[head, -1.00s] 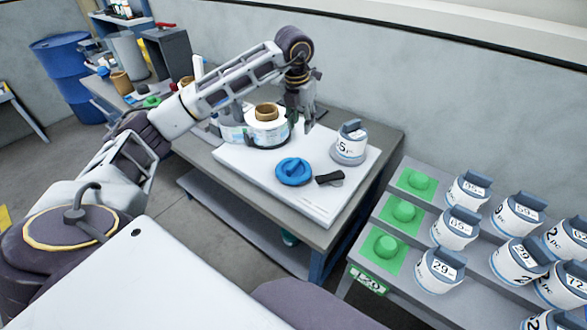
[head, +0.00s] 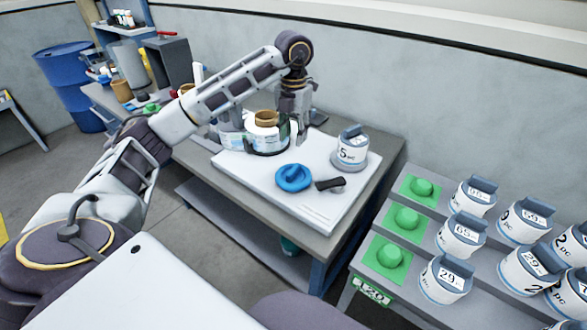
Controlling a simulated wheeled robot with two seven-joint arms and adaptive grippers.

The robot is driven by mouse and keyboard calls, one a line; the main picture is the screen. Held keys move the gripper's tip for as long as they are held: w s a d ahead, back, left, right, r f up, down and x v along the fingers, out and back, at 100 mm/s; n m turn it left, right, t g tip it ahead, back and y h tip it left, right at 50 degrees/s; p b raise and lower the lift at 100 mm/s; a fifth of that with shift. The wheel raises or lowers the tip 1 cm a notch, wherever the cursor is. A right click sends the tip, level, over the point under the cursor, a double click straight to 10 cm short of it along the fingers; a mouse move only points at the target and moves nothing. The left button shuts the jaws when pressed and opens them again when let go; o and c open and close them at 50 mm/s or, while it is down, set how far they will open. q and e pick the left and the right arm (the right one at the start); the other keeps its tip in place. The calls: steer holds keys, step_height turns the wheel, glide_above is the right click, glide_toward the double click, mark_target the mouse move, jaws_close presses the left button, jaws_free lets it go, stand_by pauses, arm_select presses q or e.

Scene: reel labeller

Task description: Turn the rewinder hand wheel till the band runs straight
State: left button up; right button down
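A blue round hand wheel (head: 293,178) with a raised grip lies on the white base plate (head: 318,212) of the machine on the bench. A white reel of labels (head: 268,139) with a brown core (head: 266,118) stands behind it, to the left. My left gripper (head: 293,136) points down at the reel's right side, behind and above the hand wheel and apart from it. Its dark fingers look spread, with nothing seen between them. Part of the reel is hidden by them. The band's run cannot be made out. My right gripper is not in view.
A small black part (head: 330,184) lies right of the wheel. A labelled white canister (head: 352,150) stands at the plate's right corner. A stepped rack (head: 408,258) with several canisters and green pads is at the right. A grey box (head: 169,60) stands far left.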

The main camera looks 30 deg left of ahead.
mark_target(294, 169)
arm_select(q)
steer(key=shift+f, duration=0.1)
steer(key=shift+f, duration=6.8)
steer(key=shift+c, duration=0.3)
jaws_close()
